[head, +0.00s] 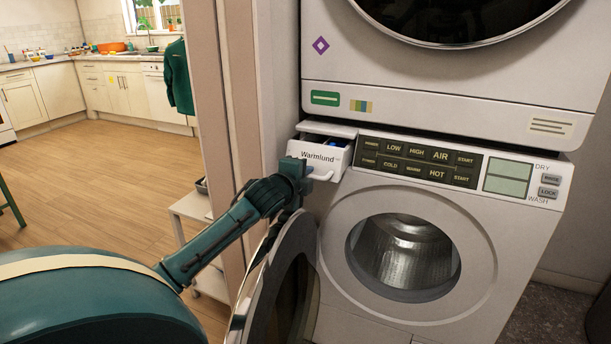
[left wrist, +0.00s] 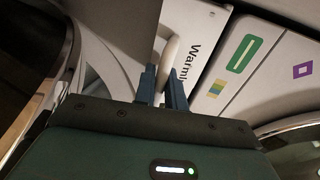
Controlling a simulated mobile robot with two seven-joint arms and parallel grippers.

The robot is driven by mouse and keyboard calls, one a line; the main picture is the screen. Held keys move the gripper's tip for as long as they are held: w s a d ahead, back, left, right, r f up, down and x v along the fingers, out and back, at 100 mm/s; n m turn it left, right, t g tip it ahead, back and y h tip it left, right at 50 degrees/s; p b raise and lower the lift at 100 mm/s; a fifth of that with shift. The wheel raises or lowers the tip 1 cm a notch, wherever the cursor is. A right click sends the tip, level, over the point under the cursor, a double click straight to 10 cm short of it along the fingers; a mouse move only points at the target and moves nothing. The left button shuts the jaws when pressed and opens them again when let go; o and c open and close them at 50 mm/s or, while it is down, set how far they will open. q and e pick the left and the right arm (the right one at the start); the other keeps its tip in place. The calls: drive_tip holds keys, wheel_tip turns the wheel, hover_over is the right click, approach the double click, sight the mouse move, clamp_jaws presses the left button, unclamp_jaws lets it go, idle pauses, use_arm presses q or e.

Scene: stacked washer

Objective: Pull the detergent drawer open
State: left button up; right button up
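The white detergent drawer (head: 318,157), marked "Warmlund", stands out from the upper left of the washer front (head: 490,215). Its top is open at the back and something blue shows inside. My left gripper (head: 307,174) is at the handle on the drawer's front. In the left wrist view, the two blue fingers of my left gripper (left wrist: 163,84) lie on either side of the pale drawer handle (left wrist: 170,52) and appear shut on it. The fingertips are partly hidden in the head view. My right gripper is in neither view.
The washer's round door (head: 285,285) hangs open below my left forearm, beside the empty drum (head: 405,255). The control panel (head: 420,162) is right of the drawer. The dryer (head: 430,85) is stacked above. A wall edge and a white cart (head: 190,208) stand to the left.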

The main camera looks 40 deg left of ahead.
use_arm(q)
drive_tip(key=o, duration=0.3)
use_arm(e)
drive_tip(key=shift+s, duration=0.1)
use_arm(q)
drive_tip(key=p+v, duration=0.1)
drive_tip(key=v, duration=1.1)
drive_tip(key=shift+s, duration=0.15)
drive_tip(key=shift+s+d+r, duration=0.15)
drive_tip(key=shift+s, duration=0.25)
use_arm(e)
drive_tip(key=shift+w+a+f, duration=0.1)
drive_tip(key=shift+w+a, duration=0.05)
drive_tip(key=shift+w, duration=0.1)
